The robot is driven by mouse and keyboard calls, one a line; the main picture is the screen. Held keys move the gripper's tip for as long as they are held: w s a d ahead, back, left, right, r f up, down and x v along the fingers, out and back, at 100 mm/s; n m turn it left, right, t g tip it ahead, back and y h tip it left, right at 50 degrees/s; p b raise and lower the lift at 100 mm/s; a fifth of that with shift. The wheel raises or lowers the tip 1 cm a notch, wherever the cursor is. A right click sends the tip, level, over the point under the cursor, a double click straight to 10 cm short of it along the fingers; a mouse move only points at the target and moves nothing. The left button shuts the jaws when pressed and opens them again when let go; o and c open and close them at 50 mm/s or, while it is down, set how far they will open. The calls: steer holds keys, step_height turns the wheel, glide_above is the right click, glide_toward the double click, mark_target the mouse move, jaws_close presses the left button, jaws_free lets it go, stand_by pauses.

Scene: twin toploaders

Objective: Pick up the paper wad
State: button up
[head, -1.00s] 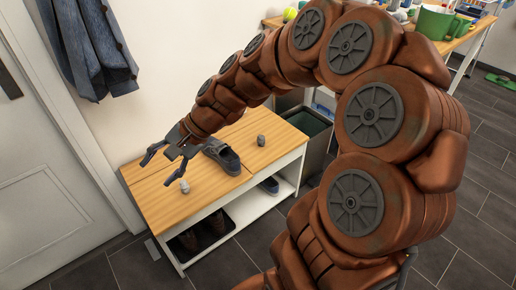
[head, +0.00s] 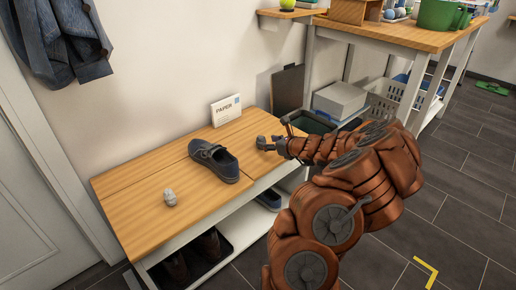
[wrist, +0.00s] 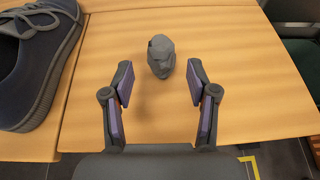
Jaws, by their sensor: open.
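Two small crumpled grey lumps lie on the wooden bench (head: 150,212). A dark grey lump (head: 262,143) is near the right end, and a paler one (head: 170,198) is near the left end. I cannot tell for sure which is the paper wad. My gripper (head: 275,144) is low over the right end, close beside the dark lump. In the wrist view the dark lump (wrist: 161,57) lies just beyond the open fingers (wrist: 159,85), roughly centred between them. The fingers hold nothing.
A dark shoe (head: 214,163) stands mid-bench; it shows at left in the wrist view (wrist: 38,75). A white PAPER sign (head: 226,110) leans on the wall behind. A dark bin (head: 312,122) and a taller table (head: 400,36) stand right of the bench.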

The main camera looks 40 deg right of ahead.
steer(key=shift+s+d+f, duration=0.1)
steer(key=shift+d+f, duration=0.25)
steer(key=shift+f, duration=0.05)
steer(key=shift+w+f, duration=0.1)
steer(key=shift+w, duration=0.15)
steer(key=b+x, duration=0.1)
steer(key=x, duration=0.2)
steer(key=b+x, duration=0.2)
steer(key=x, duration=0.1)
steer(key=shift+s+a+f, duration=0.1)
steer(key=shift+a+f, duration=0.05)
steer(key=shift+a, duration=0.1)
steer(key=shift+w, duration=0.45)
steer(key=shift+c, duration=0.3)
steer(key=c, duration=0.8)
